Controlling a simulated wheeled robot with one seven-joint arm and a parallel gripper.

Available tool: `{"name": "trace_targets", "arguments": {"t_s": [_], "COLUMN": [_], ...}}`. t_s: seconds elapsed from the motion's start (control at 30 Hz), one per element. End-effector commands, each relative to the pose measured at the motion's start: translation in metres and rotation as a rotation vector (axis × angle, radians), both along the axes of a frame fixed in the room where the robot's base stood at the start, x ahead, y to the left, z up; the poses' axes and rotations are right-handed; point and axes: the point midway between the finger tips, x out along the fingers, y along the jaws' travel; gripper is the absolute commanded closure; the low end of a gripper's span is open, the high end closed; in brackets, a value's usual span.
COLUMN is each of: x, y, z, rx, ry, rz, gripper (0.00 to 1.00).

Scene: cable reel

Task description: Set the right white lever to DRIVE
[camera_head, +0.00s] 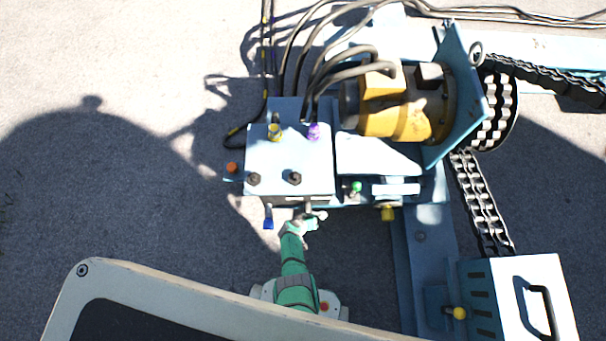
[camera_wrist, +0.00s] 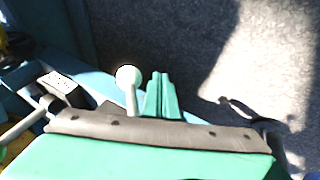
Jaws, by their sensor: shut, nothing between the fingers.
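A white ball-knobbed lever (camera_wrist: 129,76) stands beside my gripper (camera_wrist: 163,80) in the wrist view, just left of the green fingertips. The fingers are together with nothing between them. I cannot tell whether they touch the lever. A second pale lever rod (camera_wrist: 28,122) slants at the left edge of that view; its end is cut off or unclear. In the head view my gripper (camera_head: 301,225) is at the front edge of the control block (camera_head: 290,160), close to a white knob (camera_head: 321,215). No DRIVE mark is readable.
A yellow motor (camera_head: 395,110) with hoses stands behind. Concrete ground at left is open.

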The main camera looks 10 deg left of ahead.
Motion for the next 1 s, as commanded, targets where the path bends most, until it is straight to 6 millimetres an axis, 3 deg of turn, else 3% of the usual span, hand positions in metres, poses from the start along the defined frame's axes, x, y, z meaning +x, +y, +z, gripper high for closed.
{"name": "trace_targets", "arguments": {"t_s": [1.0], "x": [-0.037], "y": [0.019], "z": [0.083], "rx": [0.002], "ry": [0.002], "rz": [-0.010], "gripper": [1.00]}}
